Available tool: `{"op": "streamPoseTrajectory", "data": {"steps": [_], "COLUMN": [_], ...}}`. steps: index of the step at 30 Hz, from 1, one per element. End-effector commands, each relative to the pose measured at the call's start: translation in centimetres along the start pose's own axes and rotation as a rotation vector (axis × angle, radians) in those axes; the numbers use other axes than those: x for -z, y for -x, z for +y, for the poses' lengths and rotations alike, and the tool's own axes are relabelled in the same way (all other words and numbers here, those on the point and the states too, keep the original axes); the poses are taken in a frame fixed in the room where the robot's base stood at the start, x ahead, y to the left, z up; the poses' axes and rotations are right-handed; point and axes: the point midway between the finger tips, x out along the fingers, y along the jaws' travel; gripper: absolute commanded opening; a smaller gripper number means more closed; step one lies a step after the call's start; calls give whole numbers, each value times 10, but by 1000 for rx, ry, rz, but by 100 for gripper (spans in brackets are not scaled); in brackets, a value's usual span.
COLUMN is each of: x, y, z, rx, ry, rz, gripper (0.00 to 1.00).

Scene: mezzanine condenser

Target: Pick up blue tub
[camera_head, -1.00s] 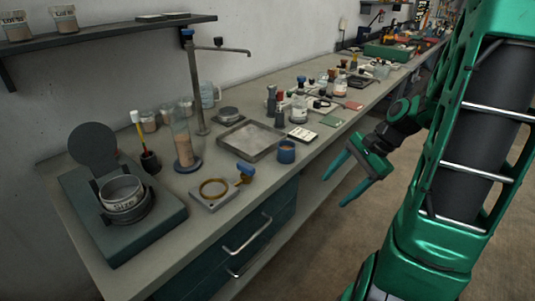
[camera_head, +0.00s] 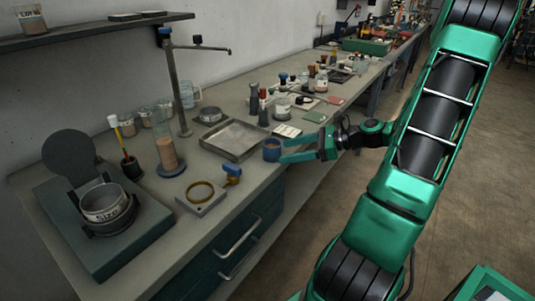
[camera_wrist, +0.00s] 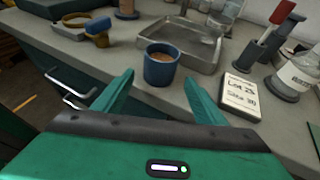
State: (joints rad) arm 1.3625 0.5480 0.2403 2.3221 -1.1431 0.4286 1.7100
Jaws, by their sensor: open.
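The blue tub (camera_head: 271,150) is a small round cup near the front edge of the bench, beside the metal tray. In the wrist view the blue tub (camera_wrist: 161,66) stands upright with brownish contents, just beyond and between my fingertips. My gripper (camera_head: 283,151) is open, its fingers pointing at the tub from the front edge. In the wrist view my gripper (camera_wrist: 158,84) has its fingers spread wide, with nothing between them. In the head view the fingers overlap the tub's right side, so I cannot tell there whether they touch it.
A metal tray (camera_wrist: 205,64) lies behind the tub. A white label card (camera_wrist: 240,88) and a dark-based bottle (camera_wrist: 292,77) stand to its right. A blue-handled clamp with a brass ring (camera_head: 201,192) lies to the left. Drawer handles (camera_head: 238,237) project below the bench edge.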

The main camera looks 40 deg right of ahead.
Motion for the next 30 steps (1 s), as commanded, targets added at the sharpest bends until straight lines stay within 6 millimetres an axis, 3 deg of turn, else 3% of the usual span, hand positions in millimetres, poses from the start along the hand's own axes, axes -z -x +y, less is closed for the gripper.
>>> {"op": "streamPoseTrajectory", "data": {"steps": [8, 18, 27, 30], "x": [-2, -10, -10, -10], "y": [-19, -60, -64, -64], "z": [1, 1, 0, 0], "rx": [-2, -1, 0, 0], "ry": [1, 1, 2, 2], "rz": [1, 1, 2, 2], "gripper": [65, 65, 65, 41]}}
